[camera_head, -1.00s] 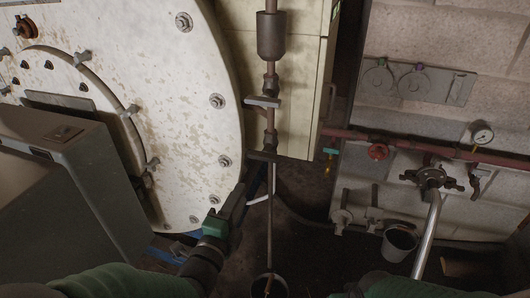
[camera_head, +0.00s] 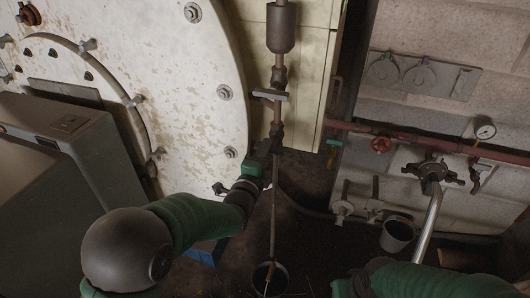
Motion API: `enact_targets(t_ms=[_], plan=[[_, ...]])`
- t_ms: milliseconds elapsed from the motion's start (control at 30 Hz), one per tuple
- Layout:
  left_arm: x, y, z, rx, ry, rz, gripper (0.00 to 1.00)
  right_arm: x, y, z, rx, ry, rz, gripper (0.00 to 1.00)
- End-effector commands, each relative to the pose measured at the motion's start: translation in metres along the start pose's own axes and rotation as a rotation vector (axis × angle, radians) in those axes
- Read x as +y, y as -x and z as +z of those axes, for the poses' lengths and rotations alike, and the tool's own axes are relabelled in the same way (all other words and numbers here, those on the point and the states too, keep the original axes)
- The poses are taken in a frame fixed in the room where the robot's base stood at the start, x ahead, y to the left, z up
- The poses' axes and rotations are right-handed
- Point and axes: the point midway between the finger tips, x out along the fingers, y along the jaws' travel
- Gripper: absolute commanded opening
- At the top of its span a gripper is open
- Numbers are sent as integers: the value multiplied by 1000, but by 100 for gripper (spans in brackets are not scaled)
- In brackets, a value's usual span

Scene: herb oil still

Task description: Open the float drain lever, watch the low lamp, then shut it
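A vertical pipe carries a dark cylindrical float pot (camera_head: 281,28). Below it sits an upper valve with a pale flat lever (camera_head: 270,95) set crosswise. A lower valve (camera_head: 276,134) is on the same pipe. My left gripper (camera_head: 266,153) is at this lower valve and hides its lever. I cannot tell whether its fingers are closed on the lever. My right gripper (camera_head: 345,289) is at the bottom edge, mostly out of view and away from the pipe. I cannot make out which light is the low lamp.
A bucket (camera_head: 270,279) stands under the pipe's lower end. A large pale bolted drum (camera_head: 190,85) is left of the pipe, with a grey cabinet (camera_head: 60,160) before it. A red pipe (camera_head: 430,144) and another bucket (camera_head: 398,234) are at the right wall.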

Motion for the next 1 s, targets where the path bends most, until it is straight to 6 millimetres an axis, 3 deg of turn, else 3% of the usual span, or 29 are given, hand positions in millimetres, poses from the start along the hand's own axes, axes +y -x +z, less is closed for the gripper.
enact_targets(t_ms=[33, 300, 1000], plan=[[0, 0, -1, 1, 0, 0, 32, 0, 0, 0, 0, -1, 0, 34], [0, 1, 1, 1, 2, 0, 0, 0, 0, 0, 0, -1, 0, 34], [4, 2, 9, -11, 88, 5, 0, 0, -6, 1, 0, -1, 0, 34]])
